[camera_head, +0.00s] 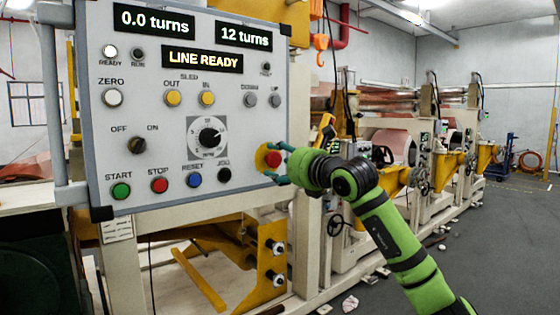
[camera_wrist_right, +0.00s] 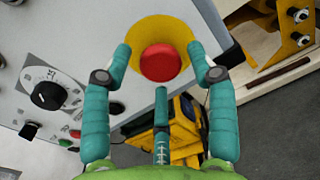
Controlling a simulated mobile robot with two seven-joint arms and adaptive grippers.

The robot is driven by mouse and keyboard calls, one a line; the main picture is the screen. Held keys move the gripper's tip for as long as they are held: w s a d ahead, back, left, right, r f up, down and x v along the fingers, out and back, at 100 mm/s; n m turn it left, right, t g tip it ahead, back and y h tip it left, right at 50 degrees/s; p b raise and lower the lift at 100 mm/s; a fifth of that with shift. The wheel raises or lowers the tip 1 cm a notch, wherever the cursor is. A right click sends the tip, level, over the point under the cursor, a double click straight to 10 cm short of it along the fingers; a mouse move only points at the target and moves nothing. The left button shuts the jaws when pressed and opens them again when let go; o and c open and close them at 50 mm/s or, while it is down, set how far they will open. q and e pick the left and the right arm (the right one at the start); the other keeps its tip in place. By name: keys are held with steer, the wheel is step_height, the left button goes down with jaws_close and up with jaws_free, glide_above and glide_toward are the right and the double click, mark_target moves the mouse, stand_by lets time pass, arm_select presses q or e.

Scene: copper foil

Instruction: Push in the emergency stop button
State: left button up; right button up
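The emergency stop button is a red mushroom head on a yellow round base (camera_head: 262,157) at the lower right of the grey control panel (camera_head: 130,85). In the right wrist view the red head (camera_wrist_right: 160,62) shows at the top middle. My right gripper (camera_head: 279,162) comes at the panel from the right. In the wrist view its teal fingers (camera_wrist_right: 160,68) are spread, two on either side of the button and one below it. Nothing is held. I cannot tell whether any finger touches the button or base. My left gripper is out of view.
The panel also carries the red STOP button (camera_head: 159,185), a blue RESET button (camera_head: 194,180), a green START button (camera_head: 121,191) and a dial (camera_head: 210,137). The display (camera_head: 202,59) reads LINE READY. Machines (camera_head: 400,150) stand behind at right. Grey floor is open at far right.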

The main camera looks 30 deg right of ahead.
jaws_close()
steer(key=shift+w, duration=0.1)
steer(key=shift+w+r, duration=0.1)
steer(key=shift+w, duration=0.15)
steer(key=shift+o, duration=2.4)
jaws_free()
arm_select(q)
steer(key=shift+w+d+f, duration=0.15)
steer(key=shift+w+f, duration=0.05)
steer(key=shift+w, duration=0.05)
arm_select(e)
steer(key=shift+w, duration=0.25)
steer(key=shift+s, duration=0.1)
steer(key=s, duration=1.1)
steer(key=shift+s+d, duration=0.2)
steer(key=shift+s, duration=0.2)
